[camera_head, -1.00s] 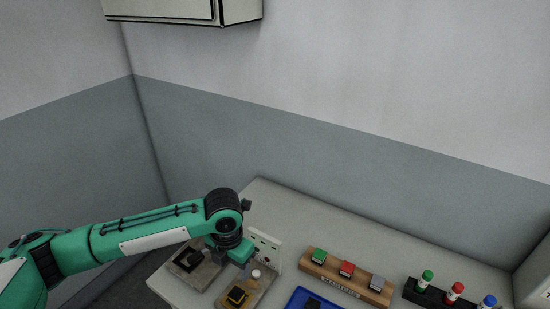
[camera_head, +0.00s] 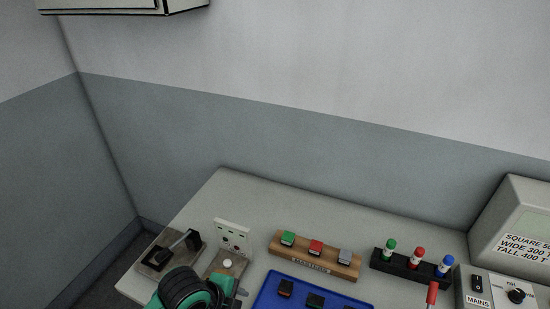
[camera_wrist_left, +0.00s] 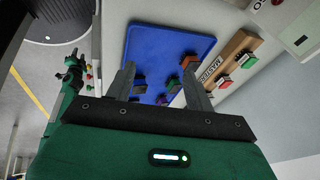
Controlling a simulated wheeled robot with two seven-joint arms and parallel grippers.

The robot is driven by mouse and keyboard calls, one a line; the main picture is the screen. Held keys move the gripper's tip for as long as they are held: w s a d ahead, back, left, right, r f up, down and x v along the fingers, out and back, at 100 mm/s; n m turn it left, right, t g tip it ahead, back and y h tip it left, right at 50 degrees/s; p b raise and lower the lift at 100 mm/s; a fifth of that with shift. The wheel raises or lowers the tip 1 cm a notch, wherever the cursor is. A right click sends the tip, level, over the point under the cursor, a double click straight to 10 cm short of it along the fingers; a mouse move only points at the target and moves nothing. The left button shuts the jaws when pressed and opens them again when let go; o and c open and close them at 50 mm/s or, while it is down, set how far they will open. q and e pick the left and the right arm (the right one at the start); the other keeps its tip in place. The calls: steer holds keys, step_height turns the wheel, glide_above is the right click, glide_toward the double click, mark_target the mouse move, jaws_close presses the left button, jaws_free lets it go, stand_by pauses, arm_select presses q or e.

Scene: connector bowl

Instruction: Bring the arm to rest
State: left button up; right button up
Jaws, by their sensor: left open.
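My left arm (camera_head: 192,290) comes in at the bottom of the head view, only its dark wrist joint and some green parts showing. In the left wrist view my left gripper (camera_wrist_left: 160,88) has its two grey fingers spread wide with nothing between them. Beyond the fingers lie the blue tray (camera_wrist_left: 148,40) and its dark and coloured blocks; I cannot see any contact. A green arm part with dark ends (camera_wrist_left: 74,70) stands at the left of the wrist view, probably my right arm; its jaws are too small to read.
The table holds a board with a black lever (camera_head: 178,246), a white socket panel (camera_head: 233,236), a wooden rack (camera_head: 312,263) of green, red and grey blocks, the blue tray (camera_head: 262,297), a black rack (camera_head: 409,270) with three capped pieces, and a MAINS box (camera_head: 480,300). The table's back strip is clear.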

arm_select(q)
steer(key=s+a+f+n+y, duration=0.45)
steer(key=s+a+n, duration=0.9)
steer(key=n, duration=0.55)
steer(key=s+f+x, duration=0.1)
steer(key=s+x, duration=0.2)
steer(key=x, duration=1.2)
steer(key=s+d+f+x, duration=0.1)
steer(key=s+x, duration=0.2)
steer(key=x, duration=1.1)
steer(key=s+a+f+g, duration=0.1)
steer(key=s+a+f, duration=0.1)
steer(key=s+f, duration=0.8)
steer(key=s+a+f+g, duration=0.1)
steer(key=s+a+f, duration=0.1)
steer(key=s+f, duration=0.7)
steer(key=shift+s+a+f, duration=0.15)
steer(key=shift+s+f, duration=0.25)
steer(key=shift+f, duration=0.55)
steer(key=shift+c, duration=0.4)
